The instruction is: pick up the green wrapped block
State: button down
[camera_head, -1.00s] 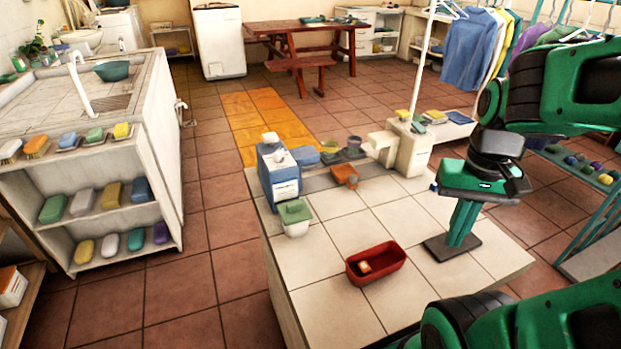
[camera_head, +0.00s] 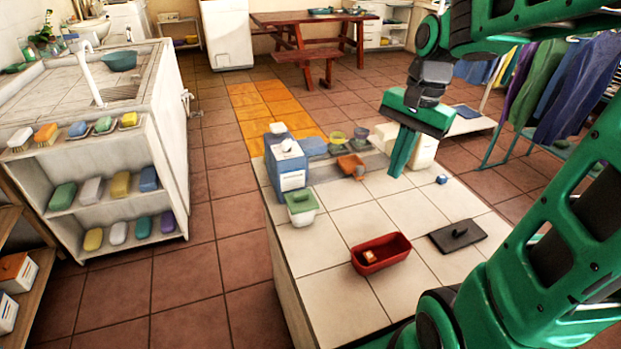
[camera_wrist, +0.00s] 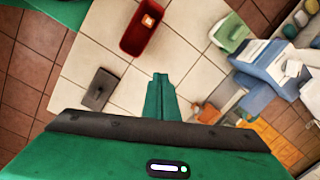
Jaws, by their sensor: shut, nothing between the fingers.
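A green block (camera_head: 62,196) lies at the left end of the middle shelf of the white washbasin unit. Another green block (camera_head: 143,227) lies on its bottom shelf, and a green bar (camera_head: 103,124) sits in a dish on its top ledge. I cannot tell which one is the wrapped block. My gripper (camera_head: 398,173) is far to the right of them, above the tiled counter, fingers pointing down. In the wrist view my gripper (camera_wrist: 160,78) has its fingers together, with nothing between them. None of these green blocks shows in the wrist view.
The tiled counter (camera_head: 330,250) holds a red tub (camera_head: 381,264) with a small orange-and-white item, a dark lid-like plate (camera_head: 458,236), a green-lidded white box (camera_head: 301,208) and a blue-and-white box (camera_head: 287,172). Floor (camera_head: 225,225) between counter and washbasin unit is clear.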

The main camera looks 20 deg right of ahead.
jog(key=w+a+m+y, duration=0.1)
jog(key=w+a+m, duration=0.5)
jog(key=w, duration=0.5)
jog(key=shift+n, duration=0.3)
jog(key=shift+w+a+f, duration=0.15)
jog(key=shift+a+f, duration=1.1)
jog(key=shift+f, duration=0.25)
jog(key=shift+w+a+f, duration=0.15)
jog(key=shift+a+f, duration=1.15)
jog(key=shift+f, duration=0.15)
jog(key=shift+w+a+f, duration=0.15)
jog(key=shift+a+f, duration=1.1)
jog(key=shift+f, duration=0.25)
jog(key=shift+a, duration=0.1)
